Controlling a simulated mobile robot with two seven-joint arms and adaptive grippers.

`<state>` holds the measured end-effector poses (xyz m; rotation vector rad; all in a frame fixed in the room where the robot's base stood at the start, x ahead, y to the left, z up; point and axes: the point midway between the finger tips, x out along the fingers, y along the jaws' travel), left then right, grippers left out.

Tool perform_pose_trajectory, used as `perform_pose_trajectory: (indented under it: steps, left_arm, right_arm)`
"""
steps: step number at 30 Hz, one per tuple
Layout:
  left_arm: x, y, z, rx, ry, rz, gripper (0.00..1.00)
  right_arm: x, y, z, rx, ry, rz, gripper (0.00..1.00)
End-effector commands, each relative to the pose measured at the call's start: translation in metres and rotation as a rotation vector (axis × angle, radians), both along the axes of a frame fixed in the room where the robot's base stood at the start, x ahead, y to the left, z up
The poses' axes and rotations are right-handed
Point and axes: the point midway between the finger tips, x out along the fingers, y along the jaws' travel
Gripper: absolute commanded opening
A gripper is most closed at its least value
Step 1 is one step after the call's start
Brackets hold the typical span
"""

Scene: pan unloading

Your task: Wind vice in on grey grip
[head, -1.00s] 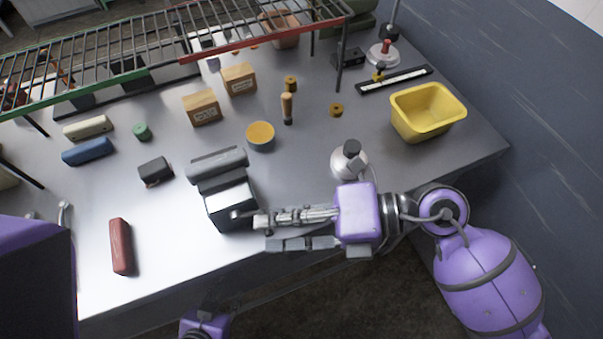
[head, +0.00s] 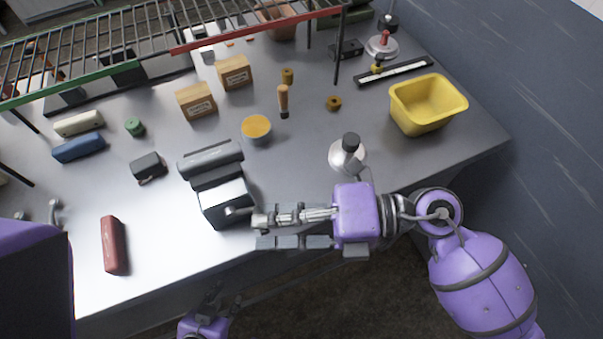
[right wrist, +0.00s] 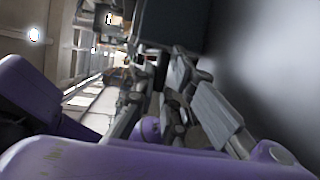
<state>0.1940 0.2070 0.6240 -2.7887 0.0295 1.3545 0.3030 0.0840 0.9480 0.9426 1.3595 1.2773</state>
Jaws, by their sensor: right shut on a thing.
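The vice (head: 224,203), a dark block with a bright top, stands near the table's front edge in the head view. A long grey rounded piece, apparently the grey grip (head: 210,160), lies at its far side; I cannot tell whether the jaws touch it. A short metal handle (head: 238,211) sticks out on the vice's right. My right gripper (head: 256,231) comes from the right and is shut on this handle; the contact itself is hard to see. The right wrist view shows its finger pads (right wrist: 190,100) against a dark shape. My left gripper (head: 212,297) is low, below the table edge, its fingers unclear.
A red block (head: 115,245) lies left of the vice and a black block (head: 148,167) beyond it. A silver round-based item (head: 347,155) stands behind my right gripper. A yellow bin (head: 428,105) is at the right; a wire rack (head: 170,40) spans the back.

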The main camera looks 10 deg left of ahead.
Motion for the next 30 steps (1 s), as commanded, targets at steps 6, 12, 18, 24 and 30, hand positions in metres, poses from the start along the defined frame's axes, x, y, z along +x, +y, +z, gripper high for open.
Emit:
perform_pose_trajectory:
  steps: [6,12,18,24,30]
  left_arm:
    - [0.003,0.001,0.004,0.001,-0.009,0.001,0.3]
    - [0.003,0.001,0.004,0.001,-0.011,0.001,0.3]
    - [0.002,0.001,0.004,0.001,-0.009,0.002,0.3]
    - [0.0,0.002,0.004,0.001,-0.005,0.005,0.3]
    - [0.0,0.001,0.004,0.0,-0.006,0.004,0.3]
  right_arm:
    - [-0.001,0.0,0.0,-0.004,-0.002,0.002,0.0]
    - [0.0,0.0,0.0,-0.004,-0.002,0.002,0.3]
    - [0.0,0.0,0.0,-0.004,-0.003,0.001,0.3]
    - [0.003,-0.013,0.001,-0.006,-0.003,0.0,0.3]
    - [0.01,-0.053,0.007,-0.01,-0.002,-0.001,0.3]
